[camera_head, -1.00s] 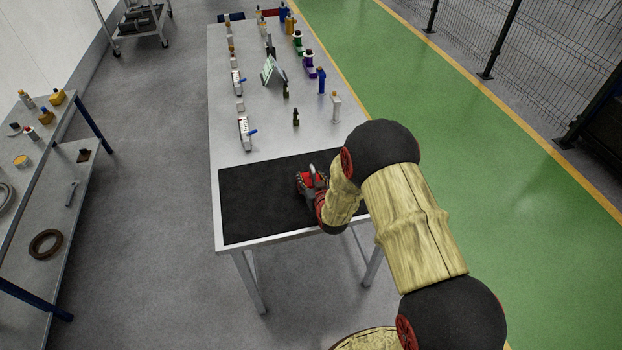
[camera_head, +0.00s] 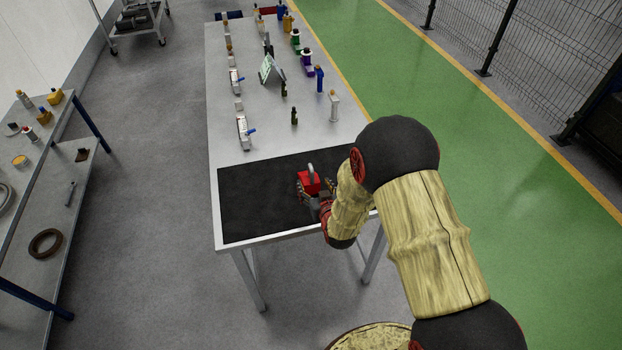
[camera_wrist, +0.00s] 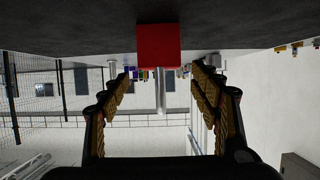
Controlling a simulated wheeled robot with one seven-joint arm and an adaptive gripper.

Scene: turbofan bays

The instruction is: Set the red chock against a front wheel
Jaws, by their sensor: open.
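The red chock (camera_head: 309,184) sits on the black mat (camera_head: 255,195) at the near end of the long table, its grey handle standing up. My gripper (camera_head: 314,196) is low over the mat, on the near side of the chock. In the wrist view, which appears upside down, the red chock (camera_wrist: 158,46) is centred between the two spread fingers of my gripper (camera_wrist: 160,75) and looks just beyond them. The fingers are open and hold nothing.
The long table (camera_head: 285,125) carries bottles, clamps and a small sign (camera_head: 270,70) behind the mat. A shelf unit (camera_head: 50,185) stands at the left, a trolley (camera_head: 138,20) at the back left. Grey floor between is clear; a green lane (camera_head: 480,130) runs at right.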

